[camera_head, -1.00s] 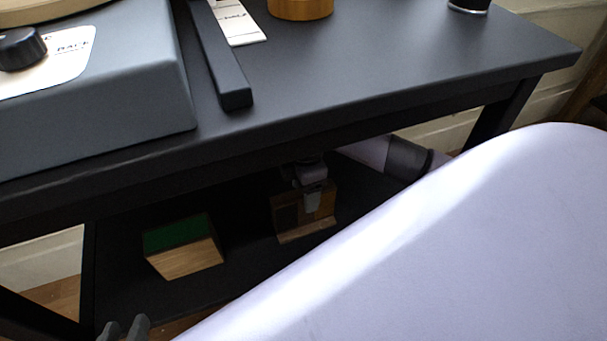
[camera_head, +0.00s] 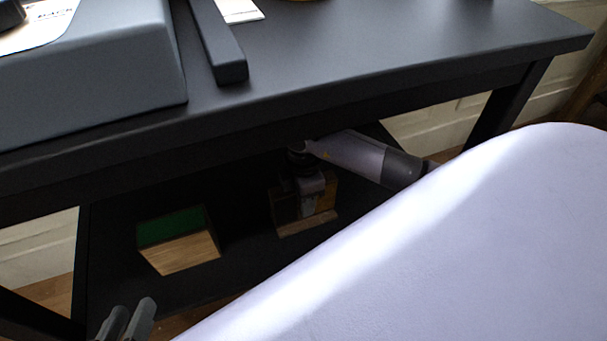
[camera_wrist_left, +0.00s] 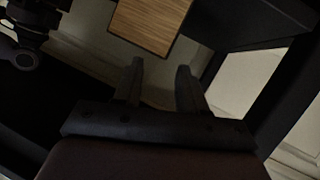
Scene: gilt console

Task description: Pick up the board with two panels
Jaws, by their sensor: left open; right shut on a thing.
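The board with two panels (camera_head: 289,209) stands on the dark lower shelf, with a darker part, a brown part and a wooden ledge along its foot. My right gripper (camera_head: 312,184) is shut on it from above; the fingertips are dim and partly hidden against it. My left gripper (camera_head: 126,320) is open and empty at the bottom left of the head view, in front of the shelf. Its two fingers (camera_wrist_left: 160,72) stand apart in the left wrist view.
A wooden block with a green face (camera_head: 178,240) sits on the shelf left of the board; a wooden piece (camera_wrist_left: 150,25) shows ahead of my left fingers. The dark tabletop (camera_head: 380,40) overhangs the shelf. A grey box (camera_head: 90,85) and a bar (camera_head: 218,45) lie on top.

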